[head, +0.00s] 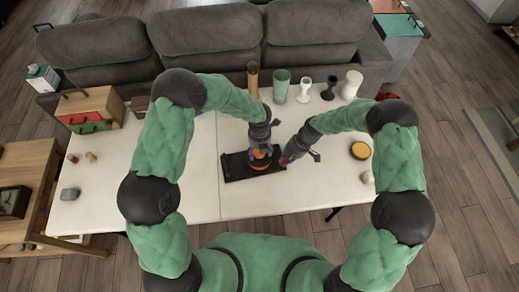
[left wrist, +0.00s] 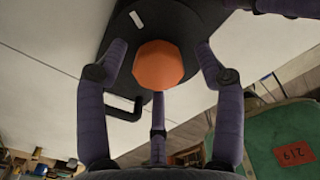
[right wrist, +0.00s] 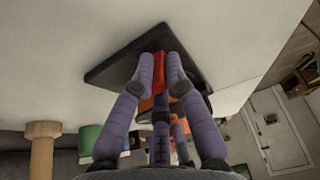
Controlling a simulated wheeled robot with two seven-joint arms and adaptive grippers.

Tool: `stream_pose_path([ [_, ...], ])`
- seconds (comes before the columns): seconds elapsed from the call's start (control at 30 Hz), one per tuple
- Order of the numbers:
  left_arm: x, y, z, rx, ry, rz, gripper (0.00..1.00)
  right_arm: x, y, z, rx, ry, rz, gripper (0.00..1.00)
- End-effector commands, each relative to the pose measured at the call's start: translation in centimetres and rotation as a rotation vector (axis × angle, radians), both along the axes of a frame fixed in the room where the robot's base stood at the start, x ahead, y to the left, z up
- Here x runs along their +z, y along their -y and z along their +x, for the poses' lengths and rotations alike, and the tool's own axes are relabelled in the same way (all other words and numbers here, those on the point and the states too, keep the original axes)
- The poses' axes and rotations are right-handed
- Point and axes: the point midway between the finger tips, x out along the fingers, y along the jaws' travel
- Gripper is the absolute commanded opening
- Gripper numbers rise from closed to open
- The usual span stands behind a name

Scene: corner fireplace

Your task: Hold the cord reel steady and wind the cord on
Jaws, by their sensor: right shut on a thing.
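The cord reel stands on the table (head: 205,170), with a flat black base (head: 236,168) and an orange part in the middle. The left wrist view shows an orange faceted knob (left wrist: 158,65) and a bent black bar (left wrist: 125,108) beside it. My left gripper (head: 261,146) is over the reel. Its fingers (left wrist: 160,60) stand open around the knob, with gaps at both sides. My right gripper (head: 286,158) is beside the reel's right side. In the right wrist view it is shut on a red piece (right wrist: 161,66). I cannot make out the cord clearly.
A brown cylinder (head: 252,78), a green cup (head: 281,86), goblets and a white cup (head: 351,84) line the table's back edge. A yellow-topped round thing (head: 360,150) sits at right. A drawer box (head: 92,108) is at left. The table's front left is mostly clear.

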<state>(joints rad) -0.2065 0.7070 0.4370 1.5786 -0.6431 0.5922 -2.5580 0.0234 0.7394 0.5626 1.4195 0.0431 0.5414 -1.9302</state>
Motion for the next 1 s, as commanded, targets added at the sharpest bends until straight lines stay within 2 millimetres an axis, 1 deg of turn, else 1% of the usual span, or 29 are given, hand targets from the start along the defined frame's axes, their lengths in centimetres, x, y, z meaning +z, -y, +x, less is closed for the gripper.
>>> stream_pose_path([
  [0.2, 0.2, 0.0, 0.1, 0.001, 0.001, 0.001, 0.68, 0.1, 0.1, 0.1, 0.000, 0.001, -0.001, 0.00],
  [0.33, 1.3, -0.1, 0.1, 0.001, 0.002, 0.002, 0.68, 0.0, 0.1, 0.1, 0.000, 0.001, -0.001, 0.00],
  [0.47, 3.5, 0.0, 0.2, 0.000, 0.005, 0.000, 0.68, 0.0, 0.1, 0.1, 0.000, 0.001, -0.001, 0.00],
  [0.7, 8.3, 0.0, 0.2, 0.000, 0.004, 0.000, 0.68, 0.0, 0.1, 0.1, 0.000, 0.001, -0.001, 0.00],
  [0.8, 9.8, 0.0, 0.1, 0.001, 0.003, -0.001, 0.68, 0.0, 0.1, 0.1, 0.000, 0.001, -0.001, 0.00],
  [0.9, 10.9, 0.0, 0.1, 0.000, 0.001, 0.001, 0.68, 0.0, 0.1, 0.1, 0.000, 0.001, -0.001, 0.00],
  [1.0, 11.6, 0.0, 0.1, 0.000, 0.001, 0.000, 0.68, 0.0, 0.1, 0.1, 0.000, 0.001, -0.001, 0.00],
])
